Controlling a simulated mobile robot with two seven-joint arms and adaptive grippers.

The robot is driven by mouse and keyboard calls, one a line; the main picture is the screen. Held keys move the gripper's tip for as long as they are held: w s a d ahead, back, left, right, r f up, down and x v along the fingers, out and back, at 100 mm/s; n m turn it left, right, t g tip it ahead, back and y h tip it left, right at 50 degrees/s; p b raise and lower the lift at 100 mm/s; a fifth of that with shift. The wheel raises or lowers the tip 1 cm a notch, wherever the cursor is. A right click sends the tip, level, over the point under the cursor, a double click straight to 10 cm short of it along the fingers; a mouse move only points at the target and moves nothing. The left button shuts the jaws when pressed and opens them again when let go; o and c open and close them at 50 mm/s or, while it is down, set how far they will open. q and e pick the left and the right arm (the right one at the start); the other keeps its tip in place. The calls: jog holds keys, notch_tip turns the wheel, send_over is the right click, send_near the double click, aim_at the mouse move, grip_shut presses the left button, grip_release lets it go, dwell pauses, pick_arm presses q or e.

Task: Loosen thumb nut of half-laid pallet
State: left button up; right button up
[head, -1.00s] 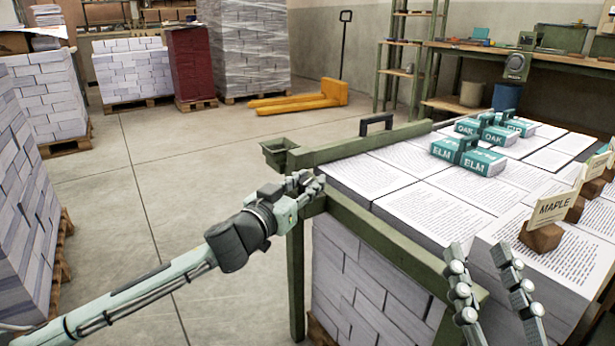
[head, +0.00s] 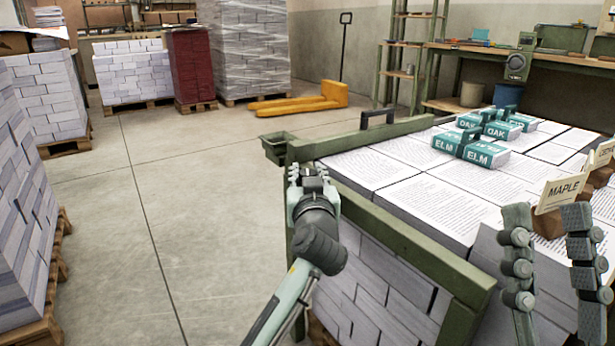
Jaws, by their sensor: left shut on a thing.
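The half-laid pallet carries stacked printed sheets (head: 385,165) inside a green frame (head: 400,232). My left gripper (head: 308,174) is at the frame's near left corner post, its fingers pointing away from me. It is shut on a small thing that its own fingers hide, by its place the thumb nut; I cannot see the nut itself. My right gripper (head: 546,214) is open and empty, its two fingers upright and apart over the near right part of the stack, in front of the MAPLE card (head: 562,190).
Teal ELM (head: 487,154) and OAK blocks lie on the sheets. A green tray (head: 278,140) and a black handle (head: 377,116) sit on the frame. Wrapped stacks, a yellow pallet jack (head: 300,102) and a workbench (head: 560,66) stand behind.

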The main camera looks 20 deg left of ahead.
dwell(0.4)
pick_arm(q)
jog(key=o, duration=1.2)
jog(key=v, duration=0.7)
jog(key=shift+s, duration=0.2)
jog(key=shift+d, duration=0.15)
